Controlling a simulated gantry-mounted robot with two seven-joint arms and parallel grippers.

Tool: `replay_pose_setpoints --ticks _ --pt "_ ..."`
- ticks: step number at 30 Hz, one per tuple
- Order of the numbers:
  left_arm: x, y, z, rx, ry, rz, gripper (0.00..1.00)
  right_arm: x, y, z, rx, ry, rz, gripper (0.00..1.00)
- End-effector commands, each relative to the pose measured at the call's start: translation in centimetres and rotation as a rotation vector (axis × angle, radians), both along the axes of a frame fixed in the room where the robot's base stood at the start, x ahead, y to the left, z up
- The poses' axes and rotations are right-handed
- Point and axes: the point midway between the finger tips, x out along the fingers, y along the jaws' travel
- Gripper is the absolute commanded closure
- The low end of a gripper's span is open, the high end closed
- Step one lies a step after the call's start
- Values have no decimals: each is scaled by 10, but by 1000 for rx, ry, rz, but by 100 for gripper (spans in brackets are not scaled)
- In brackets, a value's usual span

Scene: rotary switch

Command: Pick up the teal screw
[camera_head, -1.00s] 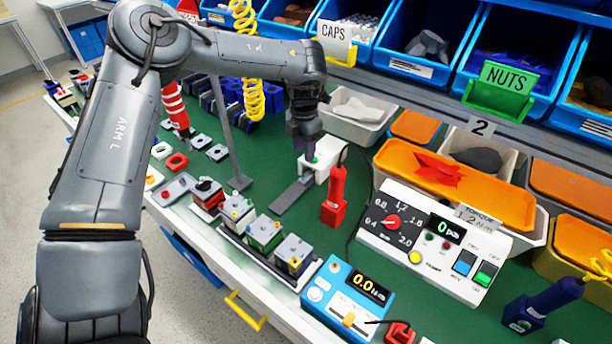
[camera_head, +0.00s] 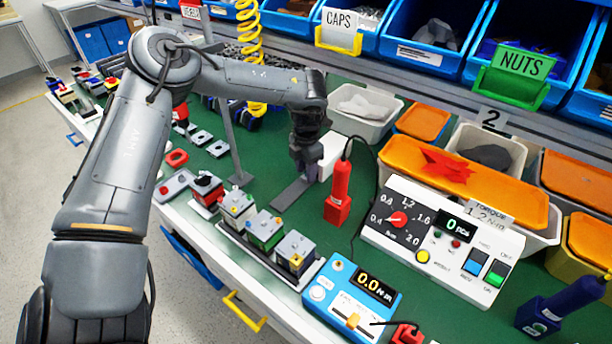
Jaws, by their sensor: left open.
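My left gripper (camera_head: 307,172) points down in the middle of the bench. It is open and in front of a small white box (camera_head: 333,150), over the far end of a dark grey strip (camera_head: 290,194). I cannot make out a teal screw; the gripper covers the spot between its fingers and part of the white box. Whether the fingers touch anything there cannot be told. My right gripper is not in view.
A red screwdriver (camera_head: 339,190) stands just right of the gripper. A grey post (camera_head: 233,150) stands to its left. Switch blocks (camera_head: 265,230) sit on a rail in front. A torque controller (camera_head: 440,238) and a blue meter (camera_head: 352,297) are to the right.

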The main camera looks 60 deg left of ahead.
Motion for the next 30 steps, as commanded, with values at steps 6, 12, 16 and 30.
replay_pose_setpoints --ticks 6,12,16,30 --pt "0 0 1 0 0 0 75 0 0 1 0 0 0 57" --pt "0 0 1 1 0 0 100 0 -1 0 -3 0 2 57" --pt "0 0 1 1 0 0 100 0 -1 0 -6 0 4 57" --pt "-1 1 10 1 -1 3 100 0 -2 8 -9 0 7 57"
